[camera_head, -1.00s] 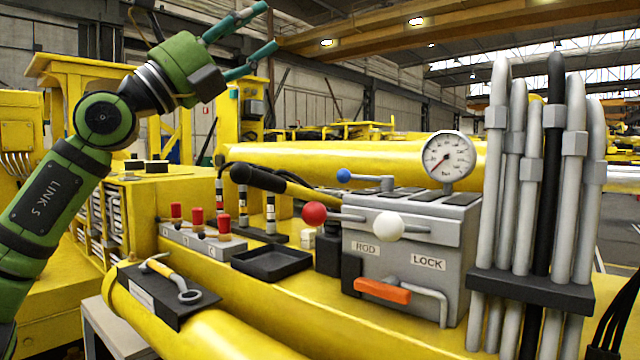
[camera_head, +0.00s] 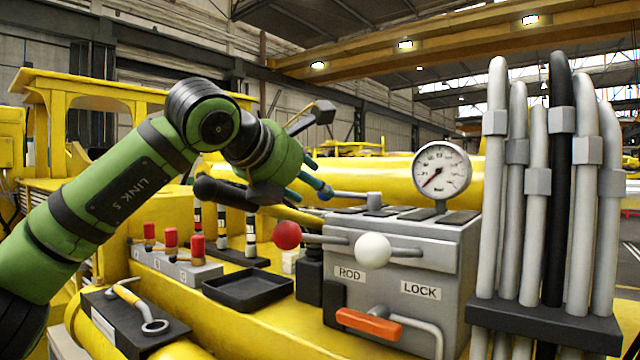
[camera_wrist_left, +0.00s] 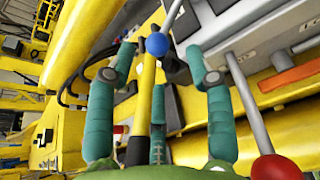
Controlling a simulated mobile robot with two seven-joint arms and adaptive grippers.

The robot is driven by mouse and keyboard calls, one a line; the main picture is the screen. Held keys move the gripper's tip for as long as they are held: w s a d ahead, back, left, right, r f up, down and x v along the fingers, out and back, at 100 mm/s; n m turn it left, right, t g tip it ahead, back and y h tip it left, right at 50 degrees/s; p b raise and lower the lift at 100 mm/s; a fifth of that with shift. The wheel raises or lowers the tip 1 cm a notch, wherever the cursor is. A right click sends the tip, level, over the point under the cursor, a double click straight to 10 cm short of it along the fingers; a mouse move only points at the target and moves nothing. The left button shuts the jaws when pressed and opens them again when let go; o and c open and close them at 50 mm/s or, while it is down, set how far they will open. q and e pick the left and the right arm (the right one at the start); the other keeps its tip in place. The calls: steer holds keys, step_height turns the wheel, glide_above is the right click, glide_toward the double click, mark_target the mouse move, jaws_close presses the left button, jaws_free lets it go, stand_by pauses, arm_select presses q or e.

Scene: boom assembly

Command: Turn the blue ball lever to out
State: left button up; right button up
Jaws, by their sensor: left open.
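The blue ball lever (camera_head: 326,193) sits on top of the grey valve box; its grey rod runs right from the ball to a pivot. In the left wrist view the blue ball (camera_wrist_left: 156,44) lies between the fingertips, with a gap on both sides. My left gripper (camera_head: 311,178) comes in from the left, its teal fingers close to the ball and partly hiding it in the head view. The gripper also shows in the left wrist view (camera_wrist_left: 160,65), open, with nothing held. My right gripper is not in view.
A red ball lever (camera_head: 287,235) and a white ball lever (camera_head: 373,249) stick out of the box front. A pressure gauge (camera_head: 441,171) stands on the box. Upright hoses (camera_head: 497,200) stand at the right. A black-gripped yellow lever (camera_head: 222,190) is under my gripper.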

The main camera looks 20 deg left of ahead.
arm_select(q)
steer(key=p+x, duration=0.1)
steer(key=x, duration=0.3)
steer(key=shift+w+f, duration=0.1)
jaws_close()
jaws_free()
steer(key=shift+w+d, duration=0.1)
steer(key=v, duration=1.2)
